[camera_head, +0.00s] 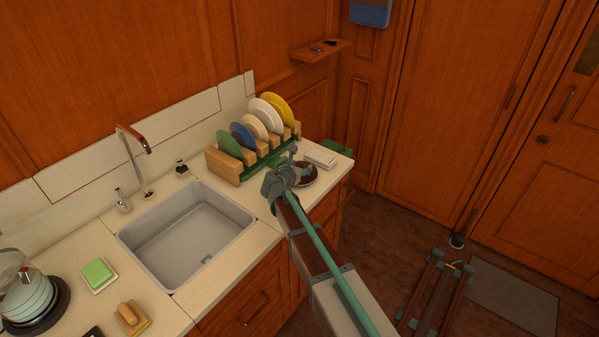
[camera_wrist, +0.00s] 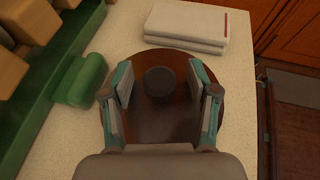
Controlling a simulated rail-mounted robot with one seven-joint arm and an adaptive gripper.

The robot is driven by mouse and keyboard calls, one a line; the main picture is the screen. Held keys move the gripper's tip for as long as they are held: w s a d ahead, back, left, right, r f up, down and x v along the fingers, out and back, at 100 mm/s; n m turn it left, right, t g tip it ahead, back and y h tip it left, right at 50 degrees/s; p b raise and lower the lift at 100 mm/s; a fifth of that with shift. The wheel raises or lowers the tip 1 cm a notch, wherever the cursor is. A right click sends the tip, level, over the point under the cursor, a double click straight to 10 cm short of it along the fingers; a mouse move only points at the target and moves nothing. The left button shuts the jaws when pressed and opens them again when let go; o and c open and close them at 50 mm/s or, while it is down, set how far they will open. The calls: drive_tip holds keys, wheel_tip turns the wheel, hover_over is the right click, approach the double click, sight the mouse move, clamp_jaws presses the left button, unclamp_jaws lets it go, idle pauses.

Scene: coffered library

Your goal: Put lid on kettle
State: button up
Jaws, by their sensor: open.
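A round brown lid (camera_wrist: 160,125) with a dark knob (camera_wrist: 160,82) lies flat on the counter in the wrist view. It shows partly behind my gripper in the head view (camera_head: 307,174). My gripper (camera_wrist: 162,86) is open over the lid, with one finger on each side of the knob and gaps between them. It is empty. In the head view, what looks like the kettle (camera_head: 25,298), a clear vessel with pale teal bands, stands on a dark round base at the far left. Its left side is cut off by the picture edge.
A rack (camera_head: 222,165) of coloured plates stands behind my gripper. A green roll-shaped piece (camera_wrist: 80,80) lies left of the lid, and folded white cloths (camera_wrist: 187,25) lie beyond it. The sink (camera_head: 190,235) lies between lid and kettle. A sponge (camera_head: 98,274) and brush (camera_head: 130,316) are near the kettle.

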drive_tip(key=c, duration=1.1)
clamp_jaws()
drive_tip(key=shift+r, duration=0.1)
